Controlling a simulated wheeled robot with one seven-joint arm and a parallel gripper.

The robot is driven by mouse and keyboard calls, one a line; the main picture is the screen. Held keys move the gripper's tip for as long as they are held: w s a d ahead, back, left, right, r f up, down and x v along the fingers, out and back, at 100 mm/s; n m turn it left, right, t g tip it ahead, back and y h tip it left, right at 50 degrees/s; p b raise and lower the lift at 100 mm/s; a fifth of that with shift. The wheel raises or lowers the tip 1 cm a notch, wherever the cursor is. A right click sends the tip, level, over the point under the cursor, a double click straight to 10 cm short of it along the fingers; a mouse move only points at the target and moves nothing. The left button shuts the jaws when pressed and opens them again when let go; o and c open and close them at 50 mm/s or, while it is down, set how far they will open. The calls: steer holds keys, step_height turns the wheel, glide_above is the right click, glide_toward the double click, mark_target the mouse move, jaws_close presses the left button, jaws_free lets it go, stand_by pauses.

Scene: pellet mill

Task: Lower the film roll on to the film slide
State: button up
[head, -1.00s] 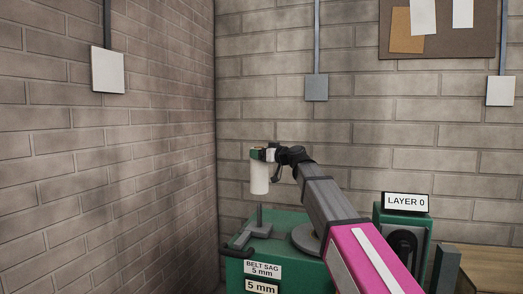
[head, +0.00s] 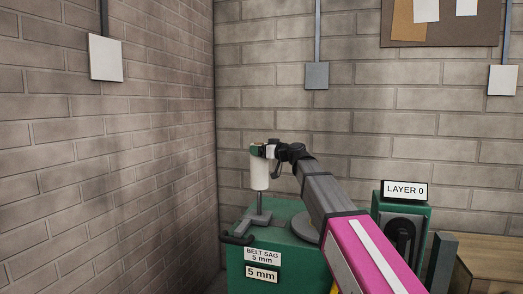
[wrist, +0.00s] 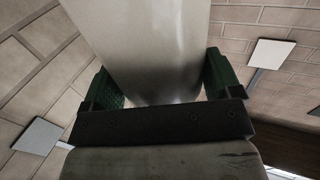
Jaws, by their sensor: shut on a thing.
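The film roll (head: 259,173) is a white upright cylinder. In the head view it hangs from my gripper (head: 264,150), directly above or over the thin grey post of the film slide (head: 259,204). The post rises from a grey foot on the green machine; its top meets the roll's lower end in the picture, and I cannot tell whether it has entered the roll. In the wrist view the pale roll (wrist: 150,45) fills the space between the two green jaw pads of my gripper, which is shut on it.
The green machine (head: 285,232) bears signs "BELT SAG 5 mm" (head: 263,256) and "5 mm" (head: 262,273). A dark handle (head: 237,239) sticks out at its left edge. A green box with a "LAYER 0" sign (head: 405,190) stands right of my arm. Brick walls meet behind.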

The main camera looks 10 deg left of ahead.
mark_target(266, 166)
steer(key=shift+f, duration=0.1)
stand_by(0.3)
steer(key=shift+f, duration=0.85)
stand_by(0.8)
steer(key=shift+f, duration=0.75)
steer(key=shift+f, duration=0.95)
stand_by(0.3)
steer(key=shift+f, duration=0.95)
